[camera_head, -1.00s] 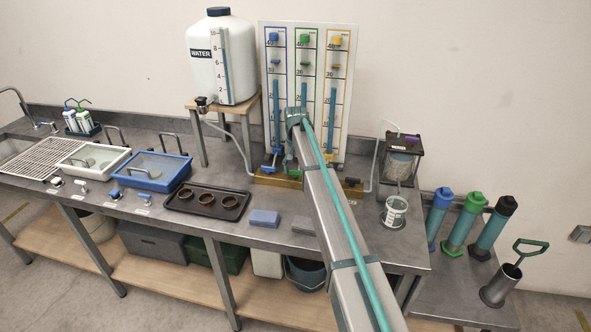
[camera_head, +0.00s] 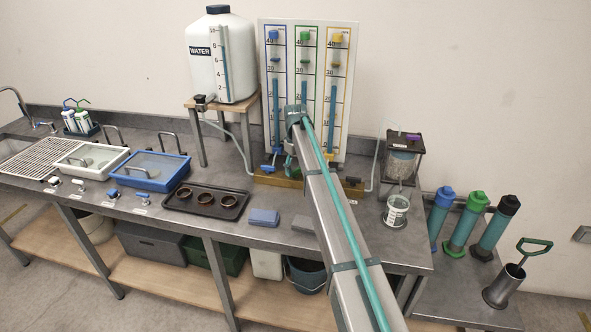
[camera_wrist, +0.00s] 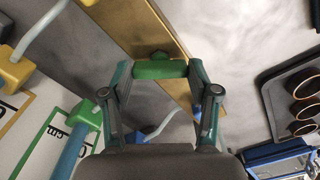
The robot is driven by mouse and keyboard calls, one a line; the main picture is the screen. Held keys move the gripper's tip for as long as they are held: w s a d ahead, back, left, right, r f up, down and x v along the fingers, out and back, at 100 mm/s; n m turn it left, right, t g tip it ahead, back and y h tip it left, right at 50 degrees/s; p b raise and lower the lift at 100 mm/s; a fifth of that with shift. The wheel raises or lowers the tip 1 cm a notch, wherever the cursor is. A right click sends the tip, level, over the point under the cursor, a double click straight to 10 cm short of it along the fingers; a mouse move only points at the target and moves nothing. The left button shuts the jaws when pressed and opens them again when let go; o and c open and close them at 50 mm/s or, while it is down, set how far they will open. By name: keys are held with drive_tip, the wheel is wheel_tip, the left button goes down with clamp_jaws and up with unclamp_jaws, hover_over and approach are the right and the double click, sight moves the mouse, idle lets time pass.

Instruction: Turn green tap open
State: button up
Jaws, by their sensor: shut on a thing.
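The green tap handle (camera_wrist: 160,70) lies crosswise between the two fingertips of my gripper (camera_wrist: 159,73) in the wrist view. My gripper is shut on it, one finger at each end of the bar. The handle sits beside the wooden base strip (camera_wrist: 182,78) of the tube panel. In the head view my arm hides the handle and most of my gripper at the foot of the panel (camera_head: 348,88).
A blue tap (camera_head: 271,167) is close on the left of my gripper and a yellow tap (camera_head: 328,157) on the right. A water tank (camera_head: 235,80) stands at the back left. A black tray (camera_head: 240,212) lies in front. A bent pipe (camera_wrist: 162,125) runs near my fingers.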

sight(295, 170)
drive_tip(key=n, duration=0.6)
drive_tip(key=shift+n+b, duration=0.35)
drive_tip(key=shift+n, duration=0.05)
idle(0.3)
drive_tip(key=o, duration=1.2)
drive_tip(key=shift+c, duration=0.2)
drive_tip(key=shift+r, duration=0.1)
wheel_tip(295, 170, up, 12)
drive_tip(key=shift+a, duration=0.1)
